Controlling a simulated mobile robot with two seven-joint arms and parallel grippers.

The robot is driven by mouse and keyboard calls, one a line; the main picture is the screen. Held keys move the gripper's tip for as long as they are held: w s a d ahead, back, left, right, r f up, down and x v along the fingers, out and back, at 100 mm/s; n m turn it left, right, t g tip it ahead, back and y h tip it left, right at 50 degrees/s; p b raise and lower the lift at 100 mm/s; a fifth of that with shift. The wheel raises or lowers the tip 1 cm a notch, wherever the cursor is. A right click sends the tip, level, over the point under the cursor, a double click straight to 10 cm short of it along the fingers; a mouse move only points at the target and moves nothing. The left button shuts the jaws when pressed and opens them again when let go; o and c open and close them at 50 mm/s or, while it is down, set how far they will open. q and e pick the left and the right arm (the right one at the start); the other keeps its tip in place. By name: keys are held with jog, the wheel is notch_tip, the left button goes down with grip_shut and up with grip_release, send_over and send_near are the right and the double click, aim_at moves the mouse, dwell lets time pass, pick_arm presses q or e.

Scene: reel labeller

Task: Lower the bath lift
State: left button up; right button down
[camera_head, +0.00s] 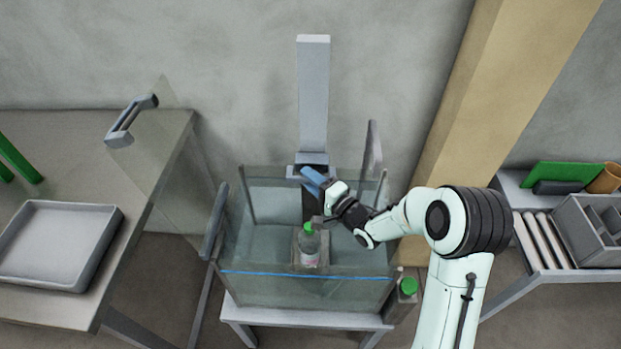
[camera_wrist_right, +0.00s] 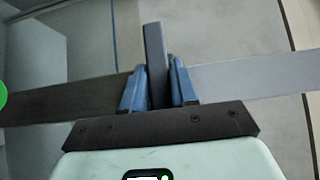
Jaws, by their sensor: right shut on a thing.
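The bath is a clear-walled tank (camera_head: 262,290) with pale liquid inside. The lift's tall grey column (camera_head: 313,95) stands behind it, with a carriage (camera_head: 312,158) at its lower end. A green-capped bottle (camera_head: 309,248) stands upright at the lift's lower part inside the tank; whether its base is in the liquid I cannot tell. My right gripper (camera_head: 312,178) is over the tank's back part, close to the carriage. In the right wrist view its blue fingers (camera_wrist_right: 160,88) are shut on a grey bar-like handle (camera_wrist_right: 154,50). My left gripper is not in view.
A clear panel with a grey handle (camera_head: 131,120) stands open at the left. A grey tray (camera_head: 62,243) lies on the left table. Another green-capped bottle (camera_head: 407,290) is right of the tank. A grey bin (camera_head: 590,228) is on the right bench.

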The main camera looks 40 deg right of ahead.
jog(key=c, duration=1)
grip_release()
jog(key=shift+o, duration=0.2)
jog(key=shift+r, duration=0.1)
pick_arm(q)
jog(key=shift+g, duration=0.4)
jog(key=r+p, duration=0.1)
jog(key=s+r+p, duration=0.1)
jog(key=p, duration=0.1)
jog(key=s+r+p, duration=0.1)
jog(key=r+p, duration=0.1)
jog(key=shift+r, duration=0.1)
pick_arm(e)
notch_tip(320, 180, up, 20)
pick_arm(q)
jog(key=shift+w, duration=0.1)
pick_arm(e)
jog(key=shift+r, duration=0.1)
pick_arm(q)
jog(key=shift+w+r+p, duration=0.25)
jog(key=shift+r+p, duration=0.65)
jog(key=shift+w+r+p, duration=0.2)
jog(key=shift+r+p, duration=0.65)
jog(key=shift+p, duration=0.05)
pick_arm(e)
jog(key=s+d, duration=0.1)
jog(key=s, duration=1.4)
jog(key=shift+s+d, duration=0.15)
jog(key=shift+s, duration=0.05)
